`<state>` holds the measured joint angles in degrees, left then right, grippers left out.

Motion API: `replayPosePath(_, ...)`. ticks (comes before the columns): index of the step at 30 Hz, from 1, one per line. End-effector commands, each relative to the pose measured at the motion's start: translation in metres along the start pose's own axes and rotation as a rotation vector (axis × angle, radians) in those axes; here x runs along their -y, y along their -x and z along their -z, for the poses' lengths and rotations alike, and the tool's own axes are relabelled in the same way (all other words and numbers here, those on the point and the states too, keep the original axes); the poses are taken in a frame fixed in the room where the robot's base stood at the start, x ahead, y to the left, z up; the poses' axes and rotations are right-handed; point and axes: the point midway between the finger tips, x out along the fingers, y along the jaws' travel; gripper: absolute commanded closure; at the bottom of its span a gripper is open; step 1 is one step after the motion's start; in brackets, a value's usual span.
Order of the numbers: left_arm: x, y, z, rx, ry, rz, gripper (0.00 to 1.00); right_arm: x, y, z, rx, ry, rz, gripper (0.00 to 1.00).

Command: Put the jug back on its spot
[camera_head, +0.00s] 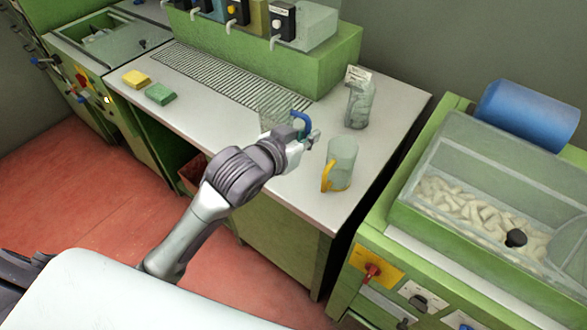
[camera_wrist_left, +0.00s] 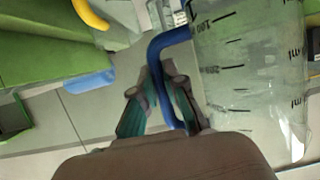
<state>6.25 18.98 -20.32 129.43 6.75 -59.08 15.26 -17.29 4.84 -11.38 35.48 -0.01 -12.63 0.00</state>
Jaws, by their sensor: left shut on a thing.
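My left gripper (camera_head: 305,138) is shut on the blue handle of a clear measuring jug (camera_head: 273,110) over the grey counter (camera_head: 385,150). In the left wrist view the fingers (camera_wrist_left: 160,95) close around the blue handle (camera_wrist_left: 166,50), and the clear jug body with black marks (camera_wrist_left: 245,70) fills the right side. I cannot tell whether the jug's base touches the counter. A second clear jug with a yellow handle (camera_head: 341,163) stands upright on the counter, right of the gripper. My right gripper is not in view.
A clear container with a white label (camera_head: 358,105) stands behind the yellow-handled jug. A slatted drain grid (camera_head: 215,75) lies before the green dispenser unit (camera_head: 300,65). Yellow (camera_head: 137,79) and green (camera_head: 160,94) sponges lie left. A green bin of corks (camera_head: 480,205) stands right.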

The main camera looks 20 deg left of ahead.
Motion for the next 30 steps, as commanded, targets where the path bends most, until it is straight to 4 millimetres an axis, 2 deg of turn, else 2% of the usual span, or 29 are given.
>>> replayPosePath(8, -0.003, -0.044, -0.002, 0.005, -0.058, -0.116, 1.0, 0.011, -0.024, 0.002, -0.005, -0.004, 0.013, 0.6)
replayPosePath(15, 0.01, -0.075, 0.001, 0.021, -0.08, -0.187, 1.0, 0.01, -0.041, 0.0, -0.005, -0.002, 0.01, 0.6)
replayPosePath(18, 0.015, -0.082, 0.002, 0.026, -0.079, -0.2, 1.0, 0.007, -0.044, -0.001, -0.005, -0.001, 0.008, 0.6)
replayPosePath(20, 0.016, -0.086, -0.003, 0.03, -0.077, -0.205, 1.0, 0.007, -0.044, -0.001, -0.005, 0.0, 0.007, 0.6)
replayPosePath(27, 0.016, -0.101, -0.042, 0.031, -0.075, -0.207, 1.0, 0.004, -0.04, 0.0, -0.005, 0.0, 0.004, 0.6)
replayPosePath(30, 0.016, -0.105, -0.051, 0.029, -0.075, -0.207, 1.0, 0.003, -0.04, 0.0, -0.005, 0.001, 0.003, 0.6)
